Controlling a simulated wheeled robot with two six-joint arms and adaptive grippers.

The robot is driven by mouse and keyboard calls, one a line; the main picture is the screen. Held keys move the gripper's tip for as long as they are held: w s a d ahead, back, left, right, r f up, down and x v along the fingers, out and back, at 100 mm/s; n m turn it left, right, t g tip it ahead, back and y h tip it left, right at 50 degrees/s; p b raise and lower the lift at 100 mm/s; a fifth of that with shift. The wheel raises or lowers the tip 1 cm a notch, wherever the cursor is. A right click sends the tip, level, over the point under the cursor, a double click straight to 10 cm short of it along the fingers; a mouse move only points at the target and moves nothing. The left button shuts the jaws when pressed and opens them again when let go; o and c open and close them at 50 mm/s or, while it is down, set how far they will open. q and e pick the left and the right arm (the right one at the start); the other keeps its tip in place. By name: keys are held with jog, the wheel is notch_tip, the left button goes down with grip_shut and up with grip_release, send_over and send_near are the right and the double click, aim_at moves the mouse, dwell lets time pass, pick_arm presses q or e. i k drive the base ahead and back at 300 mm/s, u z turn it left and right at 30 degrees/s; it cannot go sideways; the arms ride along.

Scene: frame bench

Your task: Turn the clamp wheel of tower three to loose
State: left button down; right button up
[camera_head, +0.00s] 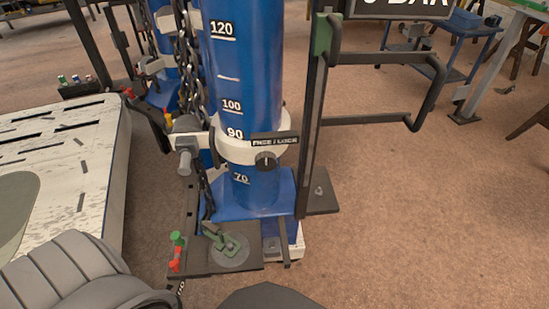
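A blue tower column (240,75) stands in the middle of the view, with white height marks such as 120, 100, 90 and 70. A white collar (233,150) goes around it near the 90 mark. A dark knob or small wheel (266,161) sits on the collar's front, below a black label (275,138) that seems to read FREE / LOCK. I cannot tell for sure that this knob is the clamp wheel, nor its setting. No tower number shows clearly. Neither of my grippers is in view.
Chains (190,75) hang left of the column. A black upright (313,110) with a bent handle (437,85) stands to its right. A white slotted platform (85,150) lies at left. A green clamp (222,241) sits on the tower's base. Open brown floor (430,210) lies at right.

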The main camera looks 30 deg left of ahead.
aim_at(265, 161)
jog(key=k, duration=0.5)
jog(key=z, duration=1.4)
jog(key=i, duration=0.95)
jog(key=u, duration=1.8)
